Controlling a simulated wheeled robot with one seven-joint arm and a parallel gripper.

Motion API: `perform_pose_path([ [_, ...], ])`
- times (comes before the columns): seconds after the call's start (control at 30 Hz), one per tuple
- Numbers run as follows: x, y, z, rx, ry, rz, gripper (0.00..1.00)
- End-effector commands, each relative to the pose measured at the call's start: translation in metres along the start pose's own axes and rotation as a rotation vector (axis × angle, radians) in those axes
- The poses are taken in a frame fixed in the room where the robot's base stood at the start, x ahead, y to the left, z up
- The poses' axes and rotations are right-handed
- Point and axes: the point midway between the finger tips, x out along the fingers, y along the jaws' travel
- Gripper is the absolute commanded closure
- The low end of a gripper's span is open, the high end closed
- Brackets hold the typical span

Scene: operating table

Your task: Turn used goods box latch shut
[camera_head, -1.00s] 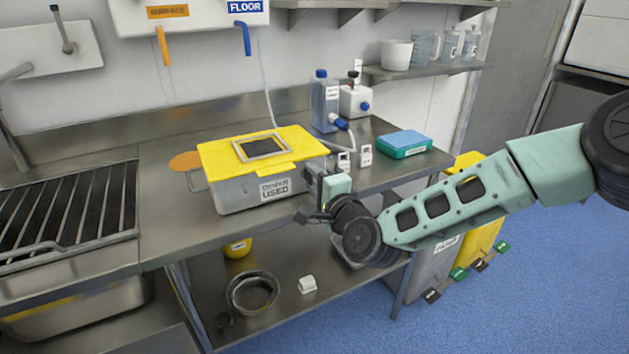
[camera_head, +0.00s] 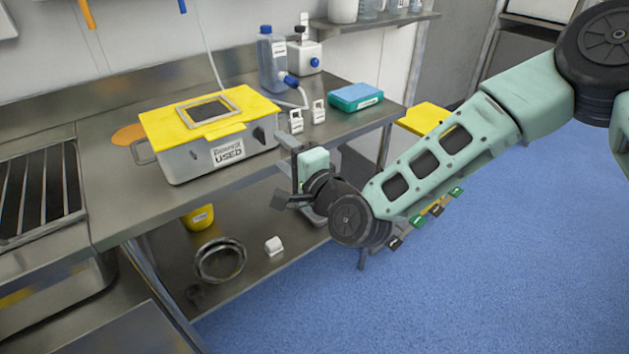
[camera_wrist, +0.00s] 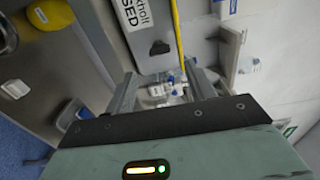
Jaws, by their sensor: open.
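The used goods box (camera_head: 190,165) is a grey metal box with a "USED" label, standing on the steel bench. Its yellow lid (camera_head: 165,122) lies on top. A small dark latch (camera_head: 258,133) sits on the front wall, right of the label and below the lid; it also shows in the wrist view (camera_wrist: 160,47), near the yellow lid edge (camera_wrist: 177,35). My gripper (camera_head: 281,172) is in front of the bench, right of the box and apart from it. In the wrist view my gripper (camera_wrist: 164,85) has its fingers spread, with nothing held between them.
Two small white tagged items (camera_head: 297,121) stand right of the box. A blue-topped teal box (camera_head: 356,97) and a blue-capped bottle (camera_head: 271,60) are behind them. The lower shelf holds a metal bowl (camera_head: 202,268). Blue floor (camera_head: 480,270) lies open at right.

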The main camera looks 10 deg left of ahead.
Motion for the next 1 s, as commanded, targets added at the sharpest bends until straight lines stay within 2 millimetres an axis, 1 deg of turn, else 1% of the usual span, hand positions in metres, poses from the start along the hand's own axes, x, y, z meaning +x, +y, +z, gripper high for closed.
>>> perform_pose_path([
  [0.03,-0.013,0.001,0.000,-0.001,-0.002,0.002,0.45],
  [0.2,-0.052,0.001,-0.001,0.000,-0.001,0.003,0.45],
  [0.3,-0.071,0.001,0.000,0.000,-0.001,0.002,0.45],
  [0.4,-0.086,0.001,0.000,0.001,0.000,0.002,0.45],
  [0.5,-0.095,0.001,0.000,0.000,-0.001,0.001,0.45],
  [0.6,-0.100,0.000,0.000,0.000,0.001,0.000,0.45],
  [1.0,-0.101,0.000,0.000,0.000,0.000,0.000,0.45],
])
